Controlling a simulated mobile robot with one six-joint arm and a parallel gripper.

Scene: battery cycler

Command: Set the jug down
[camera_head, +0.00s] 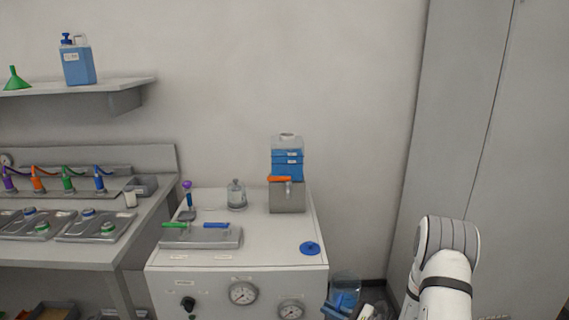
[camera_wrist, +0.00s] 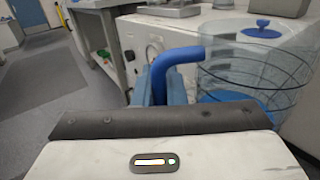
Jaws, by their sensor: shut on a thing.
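The jug is a clear, round vessel with dark ring lines, a blue handle (camera_wrist: 182,55) and some blue at its bottom. In the wrist view the jug (camera_wrist: 240,72) is at the right, and it looks upright. My gripper (camera_wrist: 163,85) is shut on the handle; the dark wrist housing hides its lower part. In the head view the jug (camera_head: 345,285) shows at the bottom, in front of the white cabinet's right front corner. My gripper is partly cut off by the lower edge there. I cannot tell what is under the jug.
The white cabinet (camera_head: 265,258) has gauges on its front. Grey floor (camera_wrist: 55,95) lies open at the left in the wrist view.

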